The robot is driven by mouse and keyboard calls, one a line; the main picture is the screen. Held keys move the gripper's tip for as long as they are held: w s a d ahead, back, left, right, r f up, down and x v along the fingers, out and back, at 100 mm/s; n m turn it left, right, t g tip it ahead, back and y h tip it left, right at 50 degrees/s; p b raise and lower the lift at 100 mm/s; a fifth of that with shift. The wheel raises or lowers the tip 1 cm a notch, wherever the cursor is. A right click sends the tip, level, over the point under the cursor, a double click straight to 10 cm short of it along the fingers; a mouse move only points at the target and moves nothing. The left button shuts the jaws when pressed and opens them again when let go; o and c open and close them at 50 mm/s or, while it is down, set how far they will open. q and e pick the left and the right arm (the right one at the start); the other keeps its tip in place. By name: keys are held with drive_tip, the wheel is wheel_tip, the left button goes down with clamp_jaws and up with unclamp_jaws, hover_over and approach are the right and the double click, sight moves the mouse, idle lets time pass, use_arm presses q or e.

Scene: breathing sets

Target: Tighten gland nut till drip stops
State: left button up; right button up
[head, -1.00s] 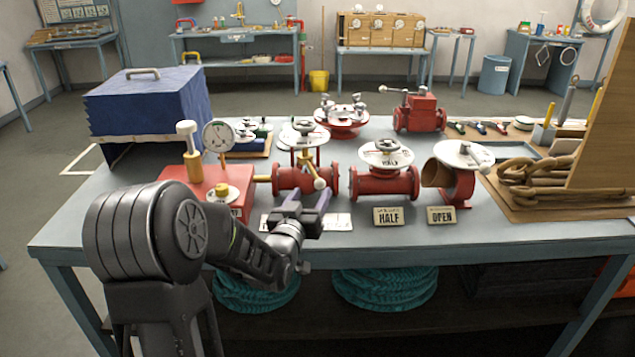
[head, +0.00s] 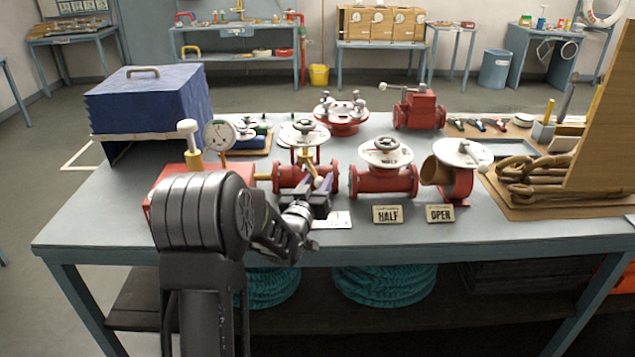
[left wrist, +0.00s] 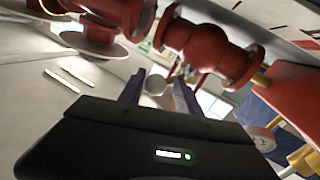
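A red valve (head: 290,176) with a white handwheel disc (head: 304,133) stands on the bench. Brass-coloured parts, apparently the gland (head: 308,158), show under the disc. My left gripper (head: 318,185) is in front of this valve, partly covering it. In the left wrist view the red valve (left wrist: 208,48) is tilted, and my left gripper's (left wrist: 158,90) two fingers stand apart. No drip is visible. My right gripper is not in view.
A red pump box (head: 170,180) with a gauge (head: 219,135) stands left of the valve, partly behind my arm. Two more red valves (head: 384,181) (head: 461,187) stand to the right, behind HALF (head: 387,214) and OPEN (head: 440,213) plates.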

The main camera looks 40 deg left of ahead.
use_arm(q)
clamp_jaws()
drive_tip(key=shift+r, duration=0.1)
idle(0.4)
drive_tip(key=h+b, duration=0.1)
drive_tip(key=s+a+m+h+b, duration=0.1)
drive_tip(key=b, duration=0.1)
drive_tip(key=m+t+h+b, duration=0.1)
drive_tip(key=b, duration=0.1)
drive_tip(key=shift+s+a+r+h, duration=0.15)
drive_tip(key=shift+s+a+h, duration=0.1)
drive_tip(key=shift+s+h, duration=0.1)
